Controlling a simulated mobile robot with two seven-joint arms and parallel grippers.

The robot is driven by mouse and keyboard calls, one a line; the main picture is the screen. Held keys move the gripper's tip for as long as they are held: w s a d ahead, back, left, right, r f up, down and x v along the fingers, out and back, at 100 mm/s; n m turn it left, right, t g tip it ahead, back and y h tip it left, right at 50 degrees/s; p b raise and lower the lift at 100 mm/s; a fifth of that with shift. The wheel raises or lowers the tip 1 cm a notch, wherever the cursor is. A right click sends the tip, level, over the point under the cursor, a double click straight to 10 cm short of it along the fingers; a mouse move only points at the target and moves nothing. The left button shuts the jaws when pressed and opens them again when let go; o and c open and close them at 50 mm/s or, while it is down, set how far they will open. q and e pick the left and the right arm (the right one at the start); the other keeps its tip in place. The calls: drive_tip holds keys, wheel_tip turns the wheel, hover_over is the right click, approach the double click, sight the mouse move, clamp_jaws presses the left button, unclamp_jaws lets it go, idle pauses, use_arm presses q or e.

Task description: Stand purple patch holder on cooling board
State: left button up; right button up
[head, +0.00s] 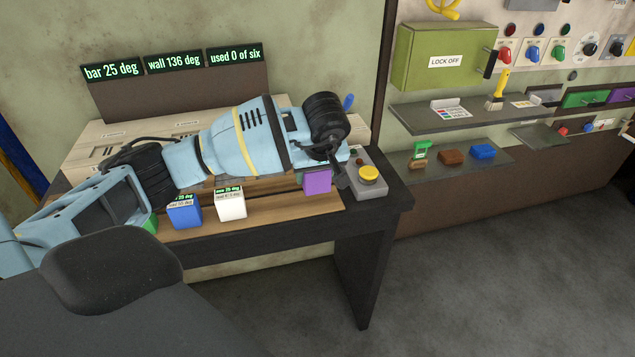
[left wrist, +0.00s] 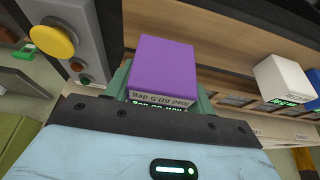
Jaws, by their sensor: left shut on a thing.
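The purple patch holder (head: 317,182) is a small block at the right part of the workbench. It also shows in the left wrist view (left wrist: 165,65), between green jaw parts and with a small text strip on its edge. My left gripper (head: 322,168) is shut on it, and my arm hides part of the grip. The slatted wooden board (head: 285,209), which I take for the cooling board, lies under and beside it. I cannot tell whether the holder touches the board. My right gripper is not in view.
A white block (head: 230,204) and a blue block (head: 185,212) stand on the wood to the left. A green block (head: 151,223) is partly hidden by my arm. A grey button box (head: 368,190) with a yellow button stands close on the right. Readout panels (head: 174,62) stand behind.

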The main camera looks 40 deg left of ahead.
sight(317, 184)
use_arm(q)
drive_tip(key=shift+w, duration=0.25)
drive_tip(key=shift+w+f, duration=0.1)
drive_tip(key=shift+f, duration=1.6)
drive_tip(key=shift+f, duration=0.15)
drive_tip(key=o, duration=1.1)
drive_tip(key=shift+d+r, duration=0.15)
drive_tip(key=shift+r, duration=0.4)
drive_tip(key=v, duration=1.1)
drive_tip(key=shift+p, duration=0.45)
